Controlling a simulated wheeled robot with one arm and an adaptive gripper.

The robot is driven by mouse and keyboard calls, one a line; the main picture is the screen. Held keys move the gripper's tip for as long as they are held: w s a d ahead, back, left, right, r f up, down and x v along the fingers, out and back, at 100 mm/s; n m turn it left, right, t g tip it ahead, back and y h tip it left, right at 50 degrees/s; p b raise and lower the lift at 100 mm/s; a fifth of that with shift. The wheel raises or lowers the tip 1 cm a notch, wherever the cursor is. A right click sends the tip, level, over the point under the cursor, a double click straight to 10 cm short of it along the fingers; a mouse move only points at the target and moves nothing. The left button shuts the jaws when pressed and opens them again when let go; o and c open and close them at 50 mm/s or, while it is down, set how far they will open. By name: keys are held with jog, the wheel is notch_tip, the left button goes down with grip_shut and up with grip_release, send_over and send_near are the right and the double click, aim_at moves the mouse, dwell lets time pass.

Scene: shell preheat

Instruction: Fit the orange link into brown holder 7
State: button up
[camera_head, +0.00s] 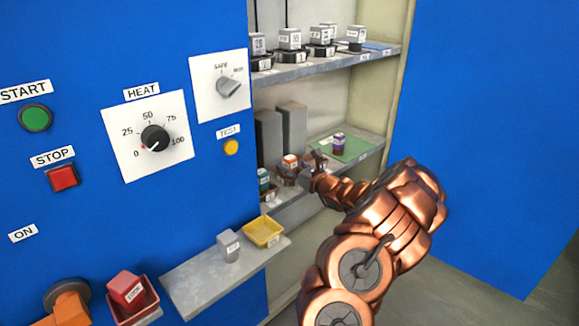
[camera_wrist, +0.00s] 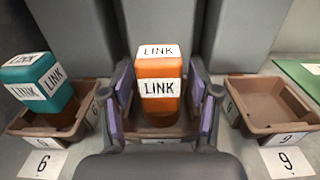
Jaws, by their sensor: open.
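The orange link (camera_wrist: 160,72), with white LINK labels, stands upright in the middle brown holder (camera_wrist: 158,131); its lower end is inside the rim. It also shows in the head view (camera_head: 290,160) on the lower shelf. The number on this holder's front is hidden by my gripper, so I cannot read it. My gripper (camera_wrist: 160,80) is open around the link, one purple-padded finger on each side, with small gaps to the link. In the head view my gripper (camera_head: 308,172) reaches into the cabinet beside the link.
A teal link (camera_wrist: 40,82) leans in brown holder 6 (camera_wrist: 85,122) on the left. Brown holder 9 (camera_wrist: 272,128) on the right is empty. Grey blocks (camera_wrist: 160,20) stand close behind. A purple item (camera_head: 338,143) stands on a green mat (camera_head: 352,153).

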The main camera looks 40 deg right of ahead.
jog(key=shift+s+r, duration=0.2)
jog(key=shift+r, duration=0.15)
jog(key=s+p, duration=0.2)
jog(key=s, duration=0.9)
jog(key=shift+s, duration=0.3)
jog(key=shift+a, duration=0.2)
